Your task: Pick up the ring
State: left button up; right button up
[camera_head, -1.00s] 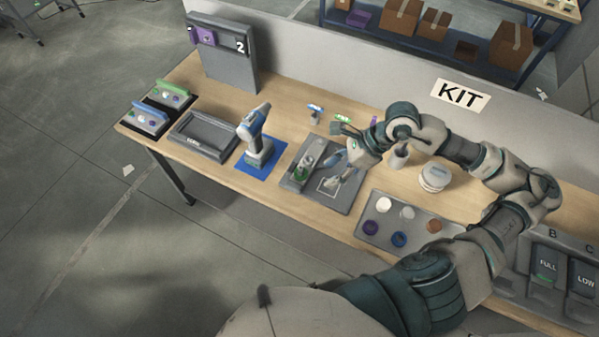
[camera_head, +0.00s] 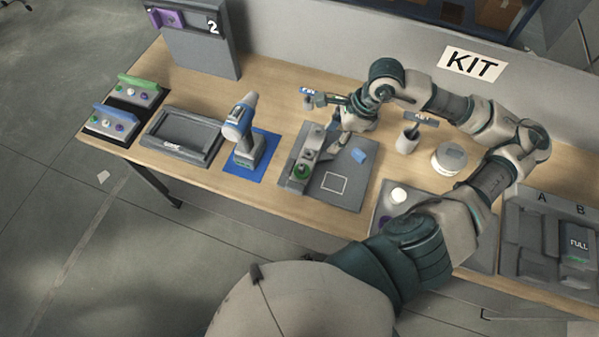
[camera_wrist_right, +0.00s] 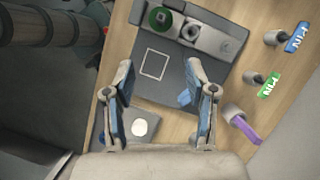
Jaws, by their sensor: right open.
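No loose part stands out clearly as the ring. A grey fixture bar (camera_wrist_right: 192,32) carries a green round part (camera_wrist_right: 159,18) with a ring-like rim; the green part also shows in the head view (camera_head: 301,171). The bar lies along a dark grey board (camera_head: 345,196) with a white square outline (camera_head: 335,183) and a small blue block (camera_head: 358,155). My right gripper (camera_wrist_right: 160,75) is open and empty, its fingers spread above the board, with the square outline between and beyond the fingertips. In the head view it hangs near the board's back edge. My left gripper is out of view.
A blue-and-white drill (camera_head: 242,135) stands on a blue mat left of the board. A cup (camera_head: 407,138), white round stack (camera_head: 448,159) and parts tray (camera_head: 463,253) are right.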

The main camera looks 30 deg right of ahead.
jog(key=f, duration=0.2)
send_near(306, 168)
jog(key=a+f, duration=0.2)
jog(key=shift+w+f, duration=0.25)
jog(key=shift+a+f, duration=0.1)
jog(key=shift+f, duration=0.4)
jog(key=p+x, duration=0.1)
jog(key=x, duration=0.3)
jog(key=shift+f, duration=0.4)
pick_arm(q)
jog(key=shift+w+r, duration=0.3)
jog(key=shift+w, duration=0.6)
pick_arm(e)
jog(key=shift+c, duration=0.2)
